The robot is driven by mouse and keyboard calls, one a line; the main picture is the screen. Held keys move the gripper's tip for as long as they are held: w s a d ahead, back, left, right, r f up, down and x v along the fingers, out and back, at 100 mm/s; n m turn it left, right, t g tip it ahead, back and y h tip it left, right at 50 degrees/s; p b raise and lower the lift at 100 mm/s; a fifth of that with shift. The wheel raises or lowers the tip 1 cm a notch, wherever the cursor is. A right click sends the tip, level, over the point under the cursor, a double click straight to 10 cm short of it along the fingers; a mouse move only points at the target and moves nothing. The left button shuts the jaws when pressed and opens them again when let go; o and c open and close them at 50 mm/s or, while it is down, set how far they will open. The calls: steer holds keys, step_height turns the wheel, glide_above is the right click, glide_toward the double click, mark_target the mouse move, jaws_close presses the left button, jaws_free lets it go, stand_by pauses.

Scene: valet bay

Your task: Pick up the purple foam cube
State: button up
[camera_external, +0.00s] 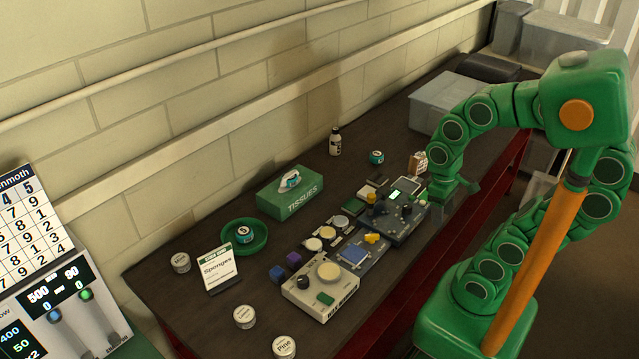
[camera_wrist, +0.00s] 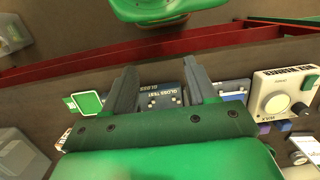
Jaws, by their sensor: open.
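The purple foam cube (camera_external: 293,259) sits on the dark bench beside a darker bluish cube (camera_external: 277,273), left of a beige device. My gripper (camera_external: 458,190) is over the right part of the bench, well to the right of the cubes. In the wrist view my gripper (camera_wrist: 160,76) has its two fingers spread with nothing between them, in front of a gloss test device.
The beige device (camera_external: 318,292) stands right beside the cubes. Grey bins (camera_external: 445,103) stand at the far end.

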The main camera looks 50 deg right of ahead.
mark_target(295, 255)
steer(key=shift+c, duration=0.4)
steer(key=w+a+f+m+g+y, duration=0.1)
steer(key=w+a+f+m+y, duration=0.2)
steer(key=w+a, duration=0.45)
steer(key=w+a+f+m+y, duration=0.1)
steer(key=w+a+m+y, duration=0.35)
steer(key=w+a, duration=0.3)
steer(key=w+a+f+m+t+y, duration=0.1)
steer(key=w+f+m+y, duration=0.1)
steer(key=w, duration=0.3)
steer(key=w+a+f+m+t+y, duration=0.1)
steer(key=w+f+m+y, duration=0.1)
steer(key=w+m, duration=0.3)
steer(key=w+a+f+m+y, duration=0.1)
steer(key=w+f+m+y, duration=0.1)
steer(key=w+f+m, duration=0.1)
steer(key=shift+w+a+f+m+t, duration=0.1)
steer(key=shift+w+f+m+t, duration=0.1)
steer(key=shift+w, duration=0.25)
steer(key=shift+w+f+m+t, duration=0.1)
steer(key=shift+w+f+t, duration=0.1)
steer(key=shift+w, duration=0.25)
steer(key=shift+x, duration=3.85)
steer(key=shift+w+f, duration=0.1)
steer(key=shift+w, duration=0.1)
steer(key=c, duration=0.8)
